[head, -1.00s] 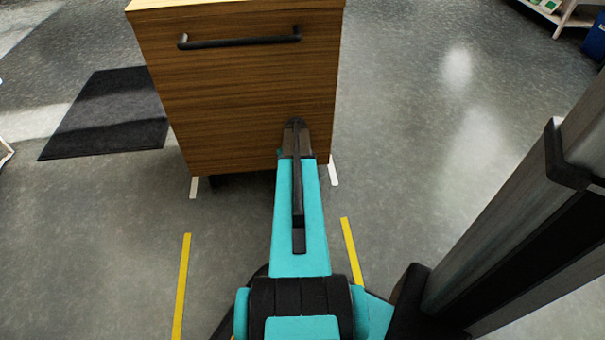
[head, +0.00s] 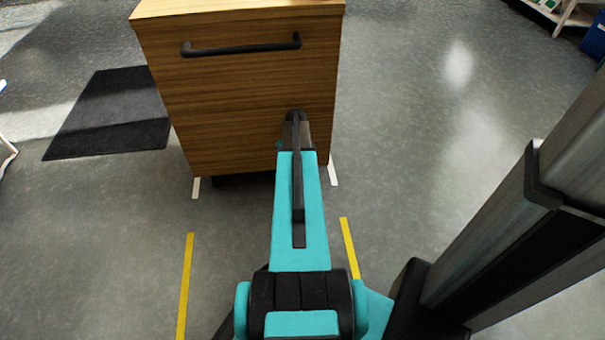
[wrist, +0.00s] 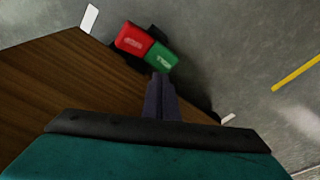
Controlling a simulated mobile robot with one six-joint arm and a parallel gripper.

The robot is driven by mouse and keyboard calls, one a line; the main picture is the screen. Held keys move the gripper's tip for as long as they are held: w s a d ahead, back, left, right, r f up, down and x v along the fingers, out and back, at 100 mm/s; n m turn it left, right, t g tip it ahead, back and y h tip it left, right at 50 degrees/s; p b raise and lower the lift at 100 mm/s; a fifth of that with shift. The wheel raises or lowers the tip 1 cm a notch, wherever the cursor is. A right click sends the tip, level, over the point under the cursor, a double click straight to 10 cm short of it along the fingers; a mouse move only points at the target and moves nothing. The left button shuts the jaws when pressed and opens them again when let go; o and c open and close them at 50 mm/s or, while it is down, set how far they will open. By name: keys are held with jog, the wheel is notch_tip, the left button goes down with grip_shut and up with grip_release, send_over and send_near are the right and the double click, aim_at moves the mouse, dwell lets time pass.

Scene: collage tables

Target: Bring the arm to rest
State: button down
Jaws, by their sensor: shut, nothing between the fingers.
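My gripper shows in the wrist view, where its dark fingers (wrist: 160,82) are together with nothing between them. In the head view my turquoise arm stretches forward, and its dark end overlaps the lower front of a wooden cabinet (head: 240,95). I cannot tell the gap between the arm's end and the cabinet front.
The cabinet has a black bar handle (head: 240,46). A dark mat (head: 110,115) lies to its left. Yellow floor strips (head: 186,285) run on both sides of my arm. White marks (head: 333,172) stand at the cabinet's base.

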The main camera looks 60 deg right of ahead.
jog(key=shift+r, duration=0.55)
jog(key=w+a+r+n+g+y+p, duration=0.15)
jog(key=a+p, duration=0.35)
jog(key=a, duration=0.6)
jog(key=w+a+p, duration=0.2)
jog(key=a+p, duration=0.2)
jog(key=a, duration=0.7)
jog(key=w+a+r+n+g+y+p, duration=0.15)
jog(key=a+p, duration=0.35)
jog(key=a, duration=0.7)
jog(key=s+a+r+g+p, duration=0.1)
jog(key=s+a+r+p, duration=0.2)
jog(key=a, duration=0.5)
jog(key=s+a+r+n+g+h+p, duration=0.1)
jog(key=s+a+r+p, duration=0.2)
jog(key=s+a+p, duration=0.3)
jog(key=s+a+r+g+h+p, duration=0.1)
jog(key=s+a+p, duration=0.4)
jog(key=a, duration=0.5)
notch_tip(320, 180, up, 2)
jog(key=shift+s+a+r+n+g, duration=0.25)
jog(key=shift+s+n+g, duration=0.2)
jog(key=shift+s, duration=0.75)
